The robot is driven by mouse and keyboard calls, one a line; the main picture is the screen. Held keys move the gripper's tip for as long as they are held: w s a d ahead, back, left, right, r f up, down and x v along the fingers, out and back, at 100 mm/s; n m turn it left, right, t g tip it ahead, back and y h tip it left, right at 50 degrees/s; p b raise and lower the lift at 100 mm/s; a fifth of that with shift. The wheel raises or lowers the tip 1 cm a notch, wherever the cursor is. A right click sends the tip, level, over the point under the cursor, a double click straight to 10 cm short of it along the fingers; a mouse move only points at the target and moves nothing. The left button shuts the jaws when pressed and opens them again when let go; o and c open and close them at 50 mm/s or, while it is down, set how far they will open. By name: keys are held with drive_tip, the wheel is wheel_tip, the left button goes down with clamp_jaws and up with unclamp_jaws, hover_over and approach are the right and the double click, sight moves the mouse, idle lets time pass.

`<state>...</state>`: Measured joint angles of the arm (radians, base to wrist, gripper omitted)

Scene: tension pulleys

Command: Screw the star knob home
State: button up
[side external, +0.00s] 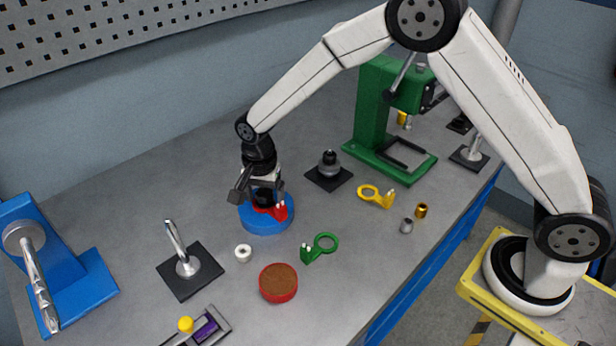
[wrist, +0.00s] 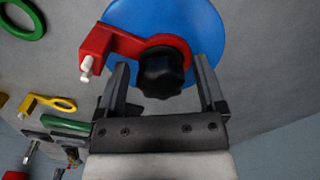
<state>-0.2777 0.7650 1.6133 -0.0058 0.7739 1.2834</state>
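The black star knob (wrist: 161,73) sits on a red bracket (wrist: 98,42) with a ring end and two white pins. The bracket rests on a round blue base (wrist: 205,28). In the side external view the blue base (side external: 262,226), the red bracket (side external: 281,212) and the dark knob (side external: 264,196) show under my gripper (side external: 258,190). In the wrist view my gripper (wrist: 161,62) is open. Its fingers stand on either side of the knob, with a visible gap on each side. The knob's threads and underside are hidden.
A yellow ring bracket (side external: 372,195) and green ring bracket (side external: 322,244) lie nearby. A white roller (side external: 243,252) and brown-topped red disc (side external: 278,283) are in front. A post on a black plate (side external: 190,272) stands left. A green press (side external: 372,115) stands behind, right.

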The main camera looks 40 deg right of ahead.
idle(0.4)
drive_tip(key=n, duration=1.7)
drive_tip(key=shift+n, duration=2.9)
clamp_jaws()
